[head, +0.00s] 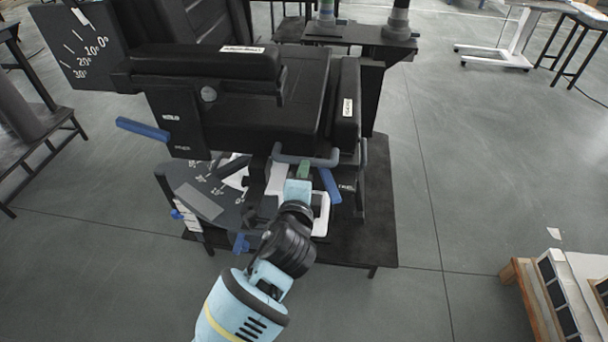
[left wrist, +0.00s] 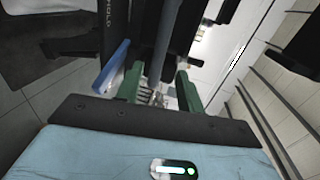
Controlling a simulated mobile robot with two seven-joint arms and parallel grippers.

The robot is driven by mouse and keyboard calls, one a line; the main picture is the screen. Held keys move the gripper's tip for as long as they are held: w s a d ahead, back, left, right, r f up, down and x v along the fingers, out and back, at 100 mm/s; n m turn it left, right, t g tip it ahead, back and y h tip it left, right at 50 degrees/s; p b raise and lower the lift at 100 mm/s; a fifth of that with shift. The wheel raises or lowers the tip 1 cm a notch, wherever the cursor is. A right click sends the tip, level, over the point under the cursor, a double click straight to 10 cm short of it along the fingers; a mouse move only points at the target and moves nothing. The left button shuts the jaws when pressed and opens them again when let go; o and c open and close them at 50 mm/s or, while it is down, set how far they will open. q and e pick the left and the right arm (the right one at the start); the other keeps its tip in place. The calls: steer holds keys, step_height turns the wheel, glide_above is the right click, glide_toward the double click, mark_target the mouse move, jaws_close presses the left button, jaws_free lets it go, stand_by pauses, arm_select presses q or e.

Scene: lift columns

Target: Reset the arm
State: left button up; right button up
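The black padded apparatus (head: 255,100) stands at the centre of the head view, with angle marks on its side plates. A grey-blue bar handle (head: 290,158) runs across its front and also shows in the left wrist view (left wrist: 168,35). My left gripper (head: 303,170) is at this handle. In the left wrist view its two green fingers (left wrist: 160,90) stand apart, with the bar appearing between them. I cannot tell whether they touch it. A blue lever (head: 330,186) hangs beside the handle; a blue lever (left wrist: 111,67) is left of the fingers. My right gripper is not in view.
Another blue lever (head: 143,129) sticks out at the apparatus's left. A dark platform (head: 375,225) lies beneath it. A dark bench (head: 45,125) stands at the left, and a wooden-edged unit (head: 560,290) at the lower right. The floor between is clear.

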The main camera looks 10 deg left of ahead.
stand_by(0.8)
